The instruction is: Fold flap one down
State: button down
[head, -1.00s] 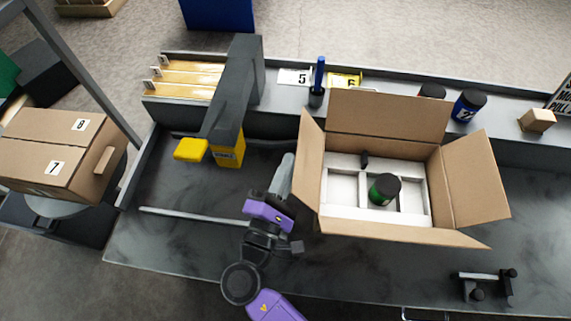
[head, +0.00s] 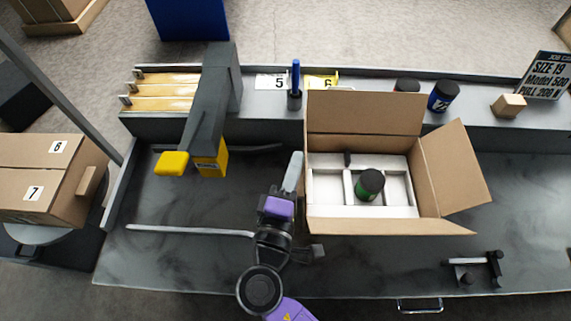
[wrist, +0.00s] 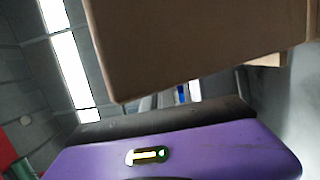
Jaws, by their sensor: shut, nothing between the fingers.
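An open cardboard box (head: 390,227) stands on the dark bench. Its far flap (head: 362,113) stands up, its right flap (head: 455,168) splays outward, and its near flap shows as a narrow strip. The left flap appears only as a thin edge; no number shows on any flap, so I cannot tell which is flap one. My gripper (head: 296,158) is shut and empty, just outside the box's left side, with its tip by the left flap. Contact is unclear. In the wrist view, brown cardboard (wrist: 190,45) hangs close above my purple gripper body.
A black-and-green jar (head: 370,184) sits in the box's white insert (head: 325,185). A grey press with a yellow pad (head: 171,163) stands left. A black fixture (head: 473,268) lies at the front right. The bench between press and box front is mostly clear.

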jog(key=shift+d+r+m, duration=0.1)
jog(key=shift+d+m, duration=0.7)
